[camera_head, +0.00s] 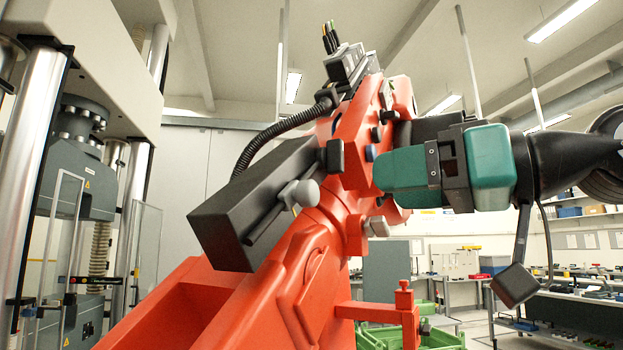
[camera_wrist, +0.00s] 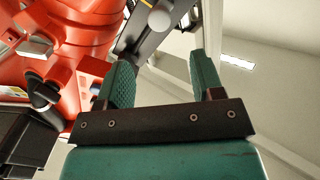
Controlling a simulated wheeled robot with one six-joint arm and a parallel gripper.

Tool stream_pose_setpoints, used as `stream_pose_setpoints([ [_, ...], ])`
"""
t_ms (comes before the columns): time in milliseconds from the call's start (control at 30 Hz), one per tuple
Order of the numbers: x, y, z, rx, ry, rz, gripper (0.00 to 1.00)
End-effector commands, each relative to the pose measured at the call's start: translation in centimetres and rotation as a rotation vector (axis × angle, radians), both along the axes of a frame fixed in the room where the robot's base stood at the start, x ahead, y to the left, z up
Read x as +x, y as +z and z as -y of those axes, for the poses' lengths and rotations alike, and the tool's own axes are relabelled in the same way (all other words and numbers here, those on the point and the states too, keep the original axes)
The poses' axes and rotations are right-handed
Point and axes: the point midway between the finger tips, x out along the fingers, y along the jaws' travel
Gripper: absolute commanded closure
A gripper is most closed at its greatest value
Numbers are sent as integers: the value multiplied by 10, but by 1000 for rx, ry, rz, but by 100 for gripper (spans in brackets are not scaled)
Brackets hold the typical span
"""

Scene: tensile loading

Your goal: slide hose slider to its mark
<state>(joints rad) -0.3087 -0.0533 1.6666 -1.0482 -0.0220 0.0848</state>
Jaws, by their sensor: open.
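A large orange machine arm (camera_head: 290,270) carries a long dark box (camera_head: 250,200) with a thin dark rod along its side. A pale grey ball knob (camera_head: 303,193) sits on the rod, probably the hose slider's handle. The ball knob also shows in the wrist view (camera_wrist: 159,20), beyond my fingertips and near the middle of the gap. My gripper (camera_head: 378,174) has teal fingers and is to the right of the knob, apart from it. In the wrist view my gripper (camera_wrist: 161,60) is open and empty. I cannot make out the slider's mark.
A black corrugated hose (camera_head: 275,137) runs above the box. The orange arm's joint (camera_head: 380,125) is close beside my fingers. A testing machine column (camera_head: 30,170) stands at the left. A green crate (camera_head: 435,337) and workbenches (camera_head: 570,300) are lower right.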

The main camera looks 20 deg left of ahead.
Motion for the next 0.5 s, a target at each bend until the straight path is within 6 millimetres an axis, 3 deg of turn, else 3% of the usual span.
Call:
stream_pose_setpoints([
  [300, 15, 4, -72, -2, 4, -2, 39],
  [500, 22, 3, -100, -1, 1, -2, 39],
])
